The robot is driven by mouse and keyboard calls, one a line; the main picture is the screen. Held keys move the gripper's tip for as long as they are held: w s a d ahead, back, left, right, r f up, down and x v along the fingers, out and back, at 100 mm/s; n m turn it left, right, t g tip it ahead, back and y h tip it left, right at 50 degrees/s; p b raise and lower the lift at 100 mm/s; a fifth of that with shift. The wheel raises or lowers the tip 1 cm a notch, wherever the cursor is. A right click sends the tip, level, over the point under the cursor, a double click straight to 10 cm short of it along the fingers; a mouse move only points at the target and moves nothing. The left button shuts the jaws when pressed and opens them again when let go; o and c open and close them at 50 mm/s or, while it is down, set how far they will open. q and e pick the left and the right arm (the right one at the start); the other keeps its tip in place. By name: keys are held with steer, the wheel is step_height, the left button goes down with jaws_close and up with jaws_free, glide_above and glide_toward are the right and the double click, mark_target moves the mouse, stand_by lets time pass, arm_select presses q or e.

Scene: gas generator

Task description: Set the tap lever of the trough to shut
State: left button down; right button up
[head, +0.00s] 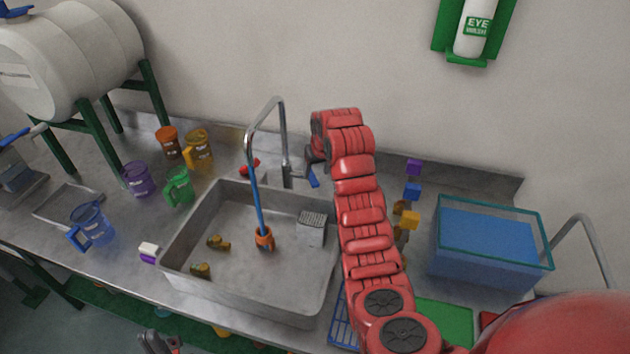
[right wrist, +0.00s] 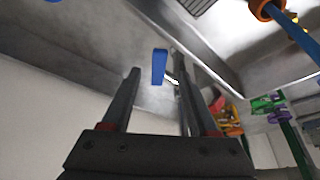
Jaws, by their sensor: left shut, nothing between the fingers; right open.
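The trough (head: 190,232) is a grey metal sink in the middle of the bench, with a tall curved tap (head: 282,135) at its back. A blue lever (head: 313,181) hangs at the right of the tap base, and a red handle (head: 250,168) sits to the left. My right gripper (head: 311,158) is open just above the blue lever. In the right wrist view the blue lever (right wrist: 158,66) shows between the open fingertips (right wrist: 158,80); contact cannot be told. My left gripper (head: 155,344) is shut and empty at the bottom edge, in front of the bench.
A blue column (head: 257,205) runs from the spout to an orange object (head: 264,239) in the trough. Several mugs, including a purple one (head: 138,179), stand left. A blue tank (head: 485,245) stands right of my right arm. A white drum (head: 75,60) stands back left.

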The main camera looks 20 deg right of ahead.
mark_target(314, 182)
steer(key=shift+p+x, duration=0.65)
steer(key=shift+x, duration=1.85)
steer(key=shift+s, duration=0.1)
steer(key=shift+c, duration=0.3)
jaws_close()
